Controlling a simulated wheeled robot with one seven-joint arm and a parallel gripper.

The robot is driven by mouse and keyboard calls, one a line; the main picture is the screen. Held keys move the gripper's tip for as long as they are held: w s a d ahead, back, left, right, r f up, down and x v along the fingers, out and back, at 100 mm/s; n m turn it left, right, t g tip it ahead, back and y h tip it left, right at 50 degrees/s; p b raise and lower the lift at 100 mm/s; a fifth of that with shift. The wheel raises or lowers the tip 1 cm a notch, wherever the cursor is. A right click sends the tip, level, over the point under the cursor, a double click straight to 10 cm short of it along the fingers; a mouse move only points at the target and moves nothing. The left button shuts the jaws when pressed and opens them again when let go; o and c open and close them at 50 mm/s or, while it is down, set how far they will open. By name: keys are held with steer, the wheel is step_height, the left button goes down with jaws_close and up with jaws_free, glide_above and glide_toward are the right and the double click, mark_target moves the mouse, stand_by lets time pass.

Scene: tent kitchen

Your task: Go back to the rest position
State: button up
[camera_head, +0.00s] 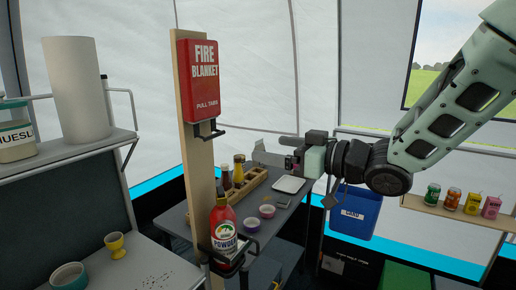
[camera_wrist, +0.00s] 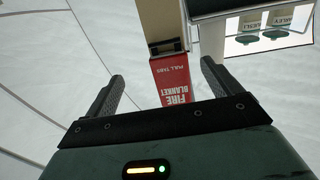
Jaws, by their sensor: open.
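My gripper (camera_wrist: 160,90) is open in the wrist view, with its two dark fingers apart and nothing between them touching. In the head view my arm reaches in from the upper right, and my gripper (camera_head: 270,158) points left above the grey table. The red fire blanket box (camera_head: 200,80) hangs on a wooden post to the left of my gripper. The same fire blanket box shows upside down beyond the fingers in the wrist view (camera_wrist: 172,82).
A red powder extinguisher (camera_head: 224,235) is mounted low on the post (camera_head: 190,150). The table holds a wooden bottle crate (camera_head: 245,186), a white tray (camera_head: 289,184) and small bowls. A blue bin (camera_head: 354,212) hangs at right. A shelf with cans (camera_head: 453,198) is farther right. A paper roll (camera_head: 76,90) stands left.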

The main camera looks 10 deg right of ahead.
steer(key=s+f+m+g+h, duration=0.3)
steer(key=s+f+g+h, duration=0.4)
steer(key=s+f+h, duration=0.65)
steer(key=s+d+f+g, duration=0.1)
steer(key=s+g, duration=0.1)
steer(key=s, duration=0.5)
steer(key=s+d+f+g, duration=0.1)
steer(key=s+g, duration=0.1)
steer(key=s, duration=0.6)
steer(key=shift+s+d+n+y, duration=0.2)
steer(key=shift+d+n+y, duration=0.05)
steer(key=shift+n+y, duration=0.15)
stand_by(0.3)
